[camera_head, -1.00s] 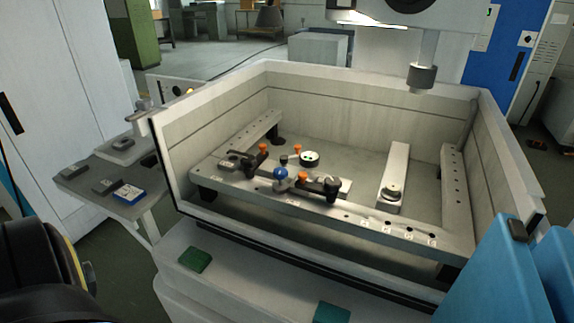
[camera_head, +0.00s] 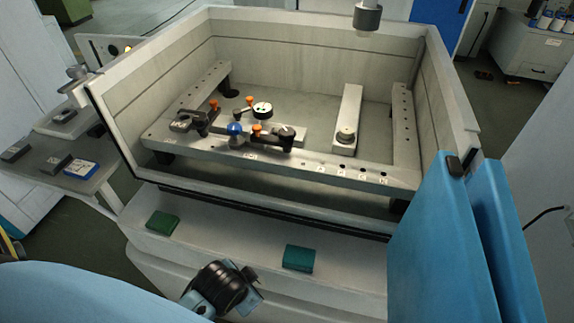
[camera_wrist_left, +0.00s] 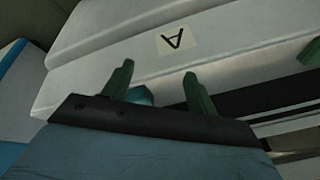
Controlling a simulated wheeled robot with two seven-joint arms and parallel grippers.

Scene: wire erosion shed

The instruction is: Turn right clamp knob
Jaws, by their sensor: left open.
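The right clamp (camera_head: 270,142) is a dark clamp on the front rail of the tank, with an orange knob (camera_head: 257,128) and a round black knob (camera_head: 286,132). A blue ball (camera_head: 235,128) sits at its left end. A second dark clamp (camera_head: 200,119) with an orange knob (camera_head: 213,104) stands further left.
The tank's front wall (camera_head: 250,195) stands between my arm and the clamps. Green pads (camera_head: 162,222) (camera_head: 299,258) lie on the front ledge. Tall blue panels (camera_head: 440,240) stand at right. A grey cylinder (camera_head: 367,16) hangs above the tank. A side table (camera_head: 85,160) stands at left.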

